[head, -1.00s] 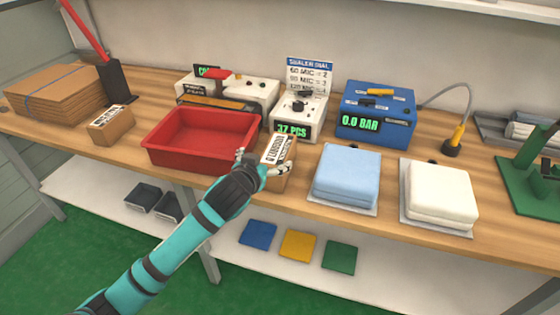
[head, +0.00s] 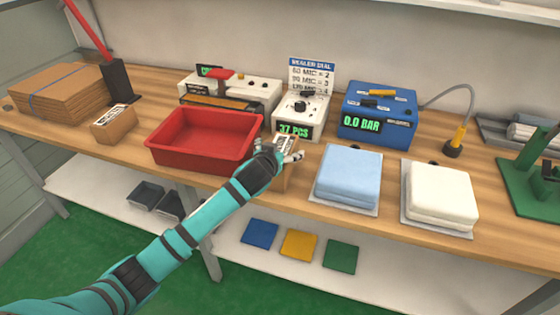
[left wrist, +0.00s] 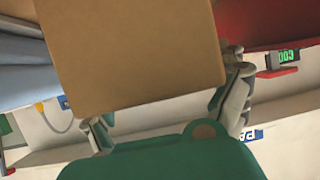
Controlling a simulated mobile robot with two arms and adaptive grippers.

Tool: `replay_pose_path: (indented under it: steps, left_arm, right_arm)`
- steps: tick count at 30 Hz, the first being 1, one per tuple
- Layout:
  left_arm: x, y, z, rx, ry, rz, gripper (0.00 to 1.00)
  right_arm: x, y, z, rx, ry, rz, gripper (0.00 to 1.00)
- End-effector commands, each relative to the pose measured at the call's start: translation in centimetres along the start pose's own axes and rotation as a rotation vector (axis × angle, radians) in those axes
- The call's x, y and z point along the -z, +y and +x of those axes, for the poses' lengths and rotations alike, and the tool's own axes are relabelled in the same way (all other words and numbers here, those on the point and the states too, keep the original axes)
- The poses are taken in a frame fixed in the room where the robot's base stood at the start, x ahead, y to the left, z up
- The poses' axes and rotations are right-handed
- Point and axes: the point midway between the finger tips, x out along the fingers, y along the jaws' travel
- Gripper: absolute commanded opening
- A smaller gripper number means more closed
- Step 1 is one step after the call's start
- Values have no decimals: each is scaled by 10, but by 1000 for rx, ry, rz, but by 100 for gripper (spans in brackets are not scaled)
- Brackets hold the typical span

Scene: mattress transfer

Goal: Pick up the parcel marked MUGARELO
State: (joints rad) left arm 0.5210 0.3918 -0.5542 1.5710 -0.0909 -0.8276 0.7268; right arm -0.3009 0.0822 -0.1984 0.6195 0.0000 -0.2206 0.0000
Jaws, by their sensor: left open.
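A small brown parcel with a white label (head: 291,178) stands on the bench right of the red tray. My left gripper (head: 278,151) is at it, with open fingers on either side of its top. My forearm hides much of the parcel, and I cannot read its label now. In the left wrist view the plain brown parcel face (left wrist: 135,55) fills the upper middle, between the open fingers (left wrist: 168,112). I cannot tell whether they touch it. A second labelled brown parcel (head: 114,128) sits left of the tray; its label is too small to read. My right gripper is not in view.
The red tray (head: 160,154) is close on the left of the gripper. A light blue folded stack (head: 348,176) and a white one (head: 438,193) lie to the right. Behind stand the white sealer dial box (head: 298,112) and a blue pressure box (head: 378,112).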

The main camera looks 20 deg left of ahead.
Motion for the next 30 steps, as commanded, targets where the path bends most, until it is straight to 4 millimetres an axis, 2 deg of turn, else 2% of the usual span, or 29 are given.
replay_pose_path:
  steps: [2,20,30]
  left_arm:
    - [0,0,0,0,0,0,98]
    - [-1,0,0,1,-3,1,20]
    - [4,-1,-2,1,2,1,20]
  right_arm:
    - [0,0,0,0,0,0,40]
    - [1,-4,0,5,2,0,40]
    - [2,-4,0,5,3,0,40]
